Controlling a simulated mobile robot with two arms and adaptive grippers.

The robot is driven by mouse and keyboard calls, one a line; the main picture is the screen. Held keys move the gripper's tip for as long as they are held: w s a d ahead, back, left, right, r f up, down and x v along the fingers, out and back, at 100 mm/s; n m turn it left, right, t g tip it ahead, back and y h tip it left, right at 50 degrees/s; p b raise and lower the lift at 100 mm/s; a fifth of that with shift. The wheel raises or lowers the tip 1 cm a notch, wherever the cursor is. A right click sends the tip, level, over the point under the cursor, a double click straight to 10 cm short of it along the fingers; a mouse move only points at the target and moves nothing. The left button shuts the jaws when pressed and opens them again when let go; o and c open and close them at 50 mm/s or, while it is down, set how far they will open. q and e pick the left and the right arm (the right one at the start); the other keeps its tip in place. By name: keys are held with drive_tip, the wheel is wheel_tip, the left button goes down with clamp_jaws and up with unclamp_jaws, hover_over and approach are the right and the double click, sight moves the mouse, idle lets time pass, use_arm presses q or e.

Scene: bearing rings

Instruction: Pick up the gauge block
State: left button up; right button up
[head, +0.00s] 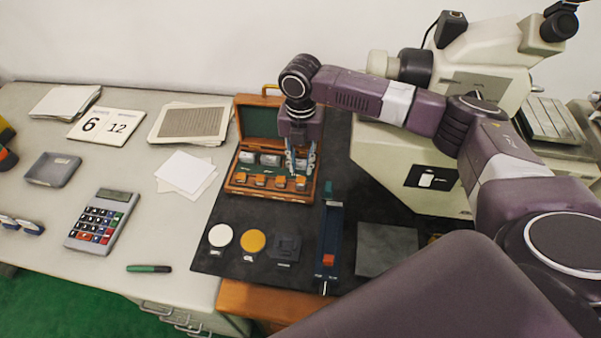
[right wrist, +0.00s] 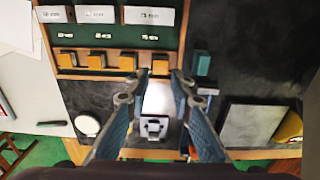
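A wooden case (head: 228,182) with a green lining stands open on the dark mat. Small orange-faced blocks (head: 281,182) sit in a row along its front, and silvery labelled blocks (head: 270,160) sit in the row behind. Which one is the gauge block I cannot tell. My right gripper (head: 300,172) points down over the right part of the case. My left gripper is not in view.
A blue narrow fixture (head: 330,240) stands right of the case, beside a grey plate (head: 387,249). A white disc (head: 220,235), a yellow disc (head: 253,241) and a black square holder (head: 286,247) lie in front. A microscope (head: 480,85) stands behind right.

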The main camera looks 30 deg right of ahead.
sight(301, 180)
drive_tip(key=shift+s+f+p, duration=0.2)
drive_tip(key=shift+f+p, duration=0.35)
drive_tip(key=shift+f, duration=0.65)
wheel_tip(301, 180, down, 5)
drive_tip(key=shift+w+p, duration=0.15)
drive_tip(key=shift+p, duration=0.75)
clamp_jaws()
